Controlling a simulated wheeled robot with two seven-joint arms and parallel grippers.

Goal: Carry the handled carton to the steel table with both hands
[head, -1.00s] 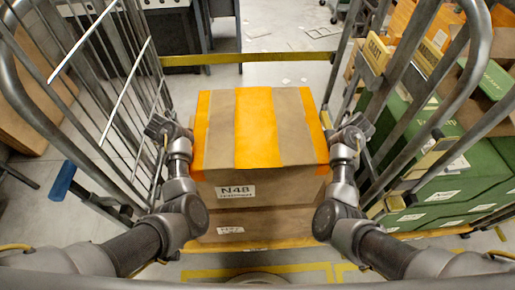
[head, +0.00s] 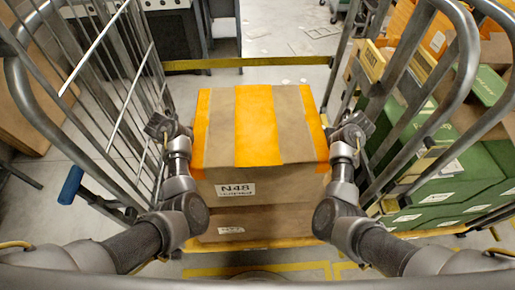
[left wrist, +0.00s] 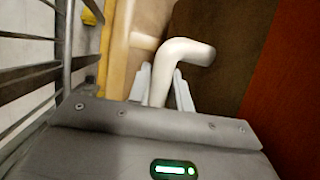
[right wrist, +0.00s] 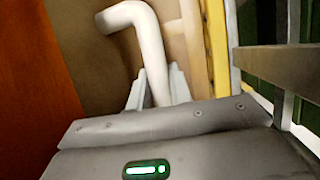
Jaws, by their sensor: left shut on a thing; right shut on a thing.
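The handled carton (head: 220,130) is brown with orange stripes over its top and an N48 label on its front. It is level, in the middle of the head view, directly over another brown carton (head: 262,222); I cannot tell whether a gap separates them. My left gripper (head: 168,128) is at its left side and my right gripper (head: 352,130) at its right side. In the left wrist view, the jaws (left wrist: 163,88) are shut on a pale bent handle (left wrist: 186,51). In the right wrist view, the jaws (right wrist: 157,90) are shut on the matching handle (right wrist: 128,17).
Barred metal cage sides (head: 115,110) stand close to the left and right of my arms. A yellow bar (head: 270,60) crosses behind the carton. Green crates (head: 455,180) are stacked at right. Dark equipment (head: 165,35) stands at the back left, with open floor (head: 285,35) beside it.

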